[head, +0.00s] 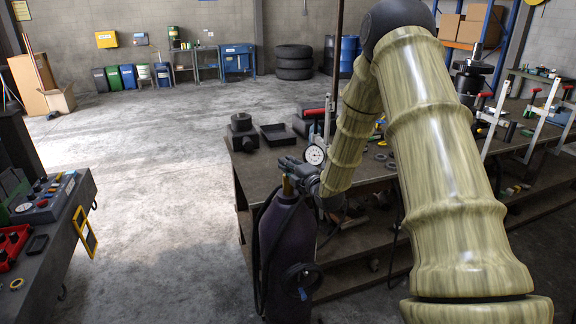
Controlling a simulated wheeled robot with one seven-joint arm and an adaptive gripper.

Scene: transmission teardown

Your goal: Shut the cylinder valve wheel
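A dark purple gas cylinder (287,245) stands upright on the floor at the left end of the workbench. A brass-coloured valve piece (287,187) shows at its top. My gripper (290,168) is at the cylinder's top, reaching in from the right and above. Its dark fingers overlap the valve area, so I cannot make out the valve wheel or tell whether the fingers touch it. The finger gap is too small to read. A black hose (257,250) hangs along the cylinder's left side, and a dark coil (301,278) sits on its lower right.
A workbench (262,172) with dark boxes, a white dial gauge (315,154) and tools lies behind and right of the cylinder. Another bench (50,240) with a control box stands at the left. The concrete floor (165,170) between them is clear. My arm hides part of the workbench.

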